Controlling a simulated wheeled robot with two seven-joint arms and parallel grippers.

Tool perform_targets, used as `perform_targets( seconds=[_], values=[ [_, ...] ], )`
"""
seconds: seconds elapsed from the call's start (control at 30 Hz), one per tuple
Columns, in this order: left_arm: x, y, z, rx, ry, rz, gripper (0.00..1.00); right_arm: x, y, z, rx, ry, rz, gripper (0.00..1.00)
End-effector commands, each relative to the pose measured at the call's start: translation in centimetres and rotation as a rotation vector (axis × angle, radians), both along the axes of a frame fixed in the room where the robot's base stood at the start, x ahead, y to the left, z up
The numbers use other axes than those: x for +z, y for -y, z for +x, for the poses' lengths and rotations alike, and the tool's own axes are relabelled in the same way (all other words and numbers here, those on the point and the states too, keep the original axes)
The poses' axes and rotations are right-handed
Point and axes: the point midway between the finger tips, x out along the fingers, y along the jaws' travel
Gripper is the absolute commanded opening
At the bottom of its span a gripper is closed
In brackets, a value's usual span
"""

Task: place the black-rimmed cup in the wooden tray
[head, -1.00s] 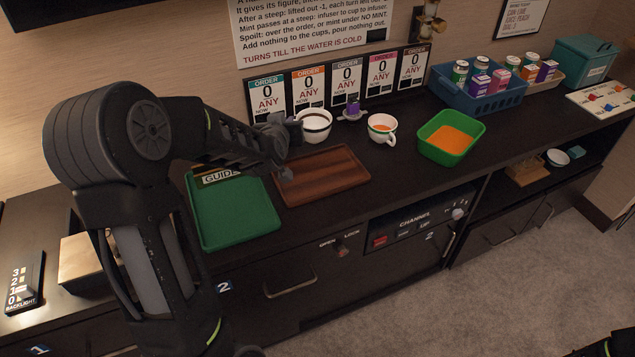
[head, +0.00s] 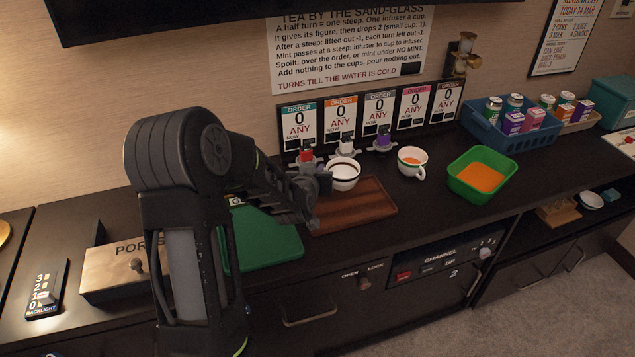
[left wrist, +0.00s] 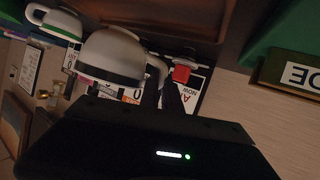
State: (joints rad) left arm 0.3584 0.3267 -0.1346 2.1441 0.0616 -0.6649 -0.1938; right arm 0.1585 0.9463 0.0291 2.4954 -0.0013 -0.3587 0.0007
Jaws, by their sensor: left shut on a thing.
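The black-rimmed cup (head: 344,176) is white with a dark band near its rim. It shows at the far edge of the wooden tray (head: 372,208), which is brown and flat. I cannot tell whether the cup touches the tray. My left gripper (head: 322,184) is shut on the cup at its left side. In the left wrist view the cup (left wrist: 112,58) is close to the fingers (left wrist: 165,98), with its handle between them; the tray (left wrist: 190,18) shows behind it. My right gripper is not in view.
A green-rimmed cup (head: 412,160) with orange contents stands right of the tray, then a green bin (head: 483,175). A green mat (head: 270,240) lies left. Several infusers, including a purple one (head: 383,140), and order cards (head: 340,118) stand behind.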

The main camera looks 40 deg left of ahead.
Motion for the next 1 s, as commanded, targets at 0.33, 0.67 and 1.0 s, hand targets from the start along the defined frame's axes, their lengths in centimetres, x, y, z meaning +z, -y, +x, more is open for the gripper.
perform_targets(
  seconds=[0.33, 0.67, 1.0],
  values=[
    [-2.9, 0.0, 0.0, 0.000, -0.003, -0.001, 0.00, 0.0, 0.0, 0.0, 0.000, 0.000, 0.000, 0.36],
    [-3.7, 0.0, 0.0, 0.000, 0.002, -0.001, 0.00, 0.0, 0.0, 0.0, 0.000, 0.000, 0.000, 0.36],
    [-4.0, 0.0, 0.0, 0.000, 0.000, -0.001, 0.20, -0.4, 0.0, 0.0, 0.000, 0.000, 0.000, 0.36]
  ],
)
